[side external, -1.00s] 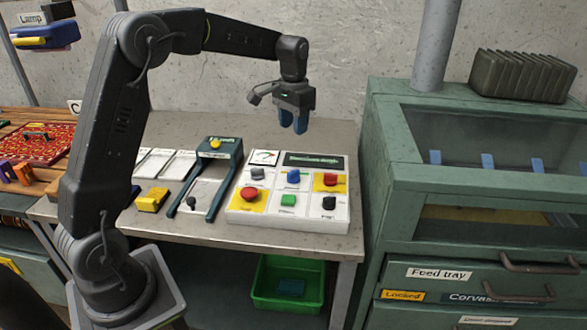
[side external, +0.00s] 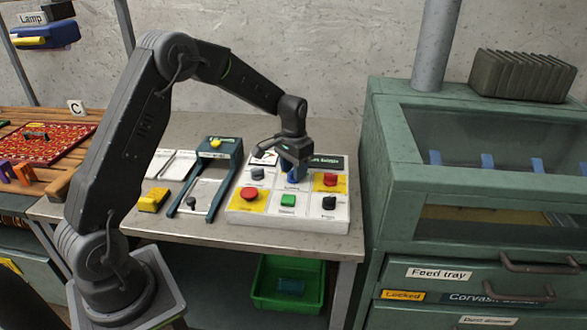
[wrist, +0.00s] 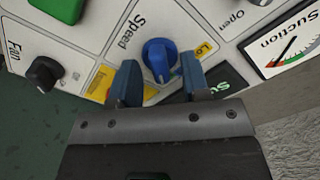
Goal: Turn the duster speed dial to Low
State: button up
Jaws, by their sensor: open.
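The blue speed dial (wrist: 158,52) is on the white control panel (side external: 246,216). In the wrist view it sits beside the printed word "Speed", with a yellow label reading "Lo…" (wrist: 205,48) at its right and another yellow label (wrist: 103,82) at its left. Its raised grip runs roughly up and down in that view, with a small pale mark at the lower end. My gripper (wrist: 160,74) is open, with one blue finger on each side of the dial; I cannot tell whether they touch it. In the side view my gripper (side external: 294,176) hides most of the dial.
A black Fan knob (wrist: 44,74), a green button (side external: 288,200), a red button (side external: 249,194) and a red knob (side external: 330,180) are close by on the panel. A Suction gauge (wrist: 288,45) is beside the dial. A dark teal stand (side external: 208,180) is left of the panel.

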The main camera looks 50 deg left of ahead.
jog(key=shift+c, duration=0.4)
grip_shut()
jog(key=shift+n, duration=0.4)
jog(key=n, duration=0.3)
jog(key=shift+n, duration=0.4)
jog(key=n, duration=0.3)
jog(key=shift+n, duration=0.3)
jog(key=n, duration=0.4)
jog(key=shift+n, duration=1.8)
